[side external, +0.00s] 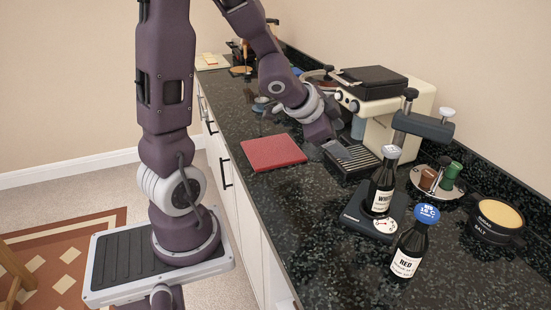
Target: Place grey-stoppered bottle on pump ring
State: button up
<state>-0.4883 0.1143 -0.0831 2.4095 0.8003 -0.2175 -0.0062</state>
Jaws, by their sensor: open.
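A dark bottle labelled WHITE with a pale grey stopper (382,187) stands upright at the front right of the counter. It appears to stand on a low black base (355,216) with a round white dial at its front corner. A grey-topped head with knobs (424,126) is just behind the bottle; how it joins the base is hidden. I cannot make out a ring under the bottle. My gripper (332,143) is open and apart from the bottle, up and left of it, near the coffee machine's drip tray. Its fingertips are small and hard to see.
A dark bottle labelled RED with a blue top (408,252) stands close in front of the base. A plate with small jars (437,181) and a SALT pot (494,222) are at right. The cream coffee machine (375,100) is behind. A red board (273,152) lies left.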

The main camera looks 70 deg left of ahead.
jog(key=s+d+r+n+g, duration=0.1)
jog(key=s+d+r, duration=0.1)
jog(key=s+d, duration=0.2)
jog(key=s+d+r+n+g+h, duration=0.1)
jog(key=s+d+r+n, duration=0.1)
jog(key=s, duration=0.8)
jog(key=s+d+r+n+g, duration=0.1)
jog(key=s+d+r+n, duration=0.1)
jog(key=s+d, duration=0.4)
jog(key=shift+s+d+r+h, duration=0.3)
jog(key=shift+s+d+r, duration=0.05)
jog(key=shift+s+r, duration=0.45)
